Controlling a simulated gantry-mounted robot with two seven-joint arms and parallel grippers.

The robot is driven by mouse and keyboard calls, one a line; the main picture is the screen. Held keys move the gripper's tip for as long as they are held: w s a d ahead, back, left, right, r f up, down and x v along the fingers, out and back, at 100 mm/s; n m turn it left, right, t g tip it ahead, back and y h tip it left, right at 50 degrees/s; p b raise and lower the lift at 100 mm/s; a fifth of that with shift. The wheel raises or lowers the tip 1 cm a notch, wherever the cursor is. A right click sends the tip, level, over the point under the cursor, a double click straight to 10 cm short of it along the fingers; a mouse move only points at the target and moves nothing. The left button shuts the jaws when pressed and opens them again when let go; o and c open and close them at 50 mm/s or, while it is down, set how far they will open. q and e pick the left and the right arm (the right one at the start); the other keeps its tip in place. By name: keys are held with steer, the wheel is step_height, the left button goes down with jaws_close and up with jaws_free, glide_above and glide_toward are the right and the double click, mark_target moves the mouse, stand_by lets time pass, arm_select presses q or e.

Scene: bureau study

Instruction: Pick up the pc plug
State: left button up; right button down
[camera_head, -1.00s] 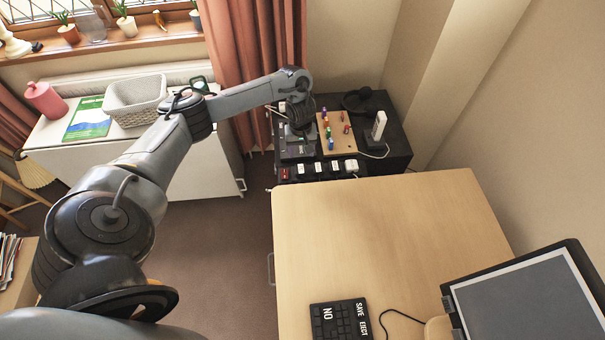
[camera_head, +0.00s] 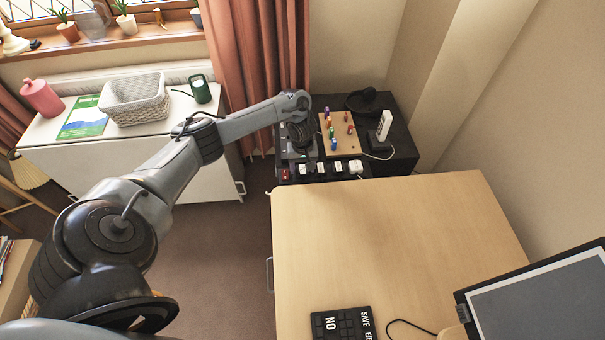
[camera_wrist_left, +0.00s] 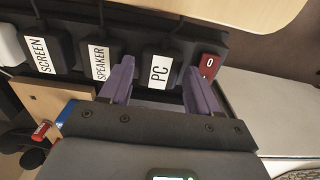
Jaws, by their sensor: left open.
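The PC plug (camera_wrist_left: 158,70) is a black plug with a white "PC" label, seated in a black power strip (camera_wrist_left: 225,48) beside a red switch (camera_wrist_left: 206,67). In the head view the plug (camera_head: 303,169) is the labelled one nearest the strip's red end. My left gripper (camera_wrist_left: 157,75) is open. Its two purple fingers appear on either side of the PC plug in the wrist view; I cannot tell how deep they reach. In the head view my left gripper (camera_head: 298,155) points down over the strip, its fingers mostly hidden. My right gripper is not in view.
SPEAKER (camera_wrist_left: 99,62) and SCREEN (camera_wrist_left: 41,55) plugs sit close by in the same row, with a white plug (camera_wrist_left: 10,45) beyond. A wooden board with coloured pegs (camera_head: 345,145) and a white upright device (camera_head: 384,125) stand behind. The desk (camera_head: 390,235) lies in front.

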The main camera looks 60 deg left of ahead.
arm_select(q)
steer(key=shift+f, duration=0.25)
steer(key=c, duration=0.8)
steer(key=shift+o, duration=0.2)
steer(key=shift+r, duration=0.1)
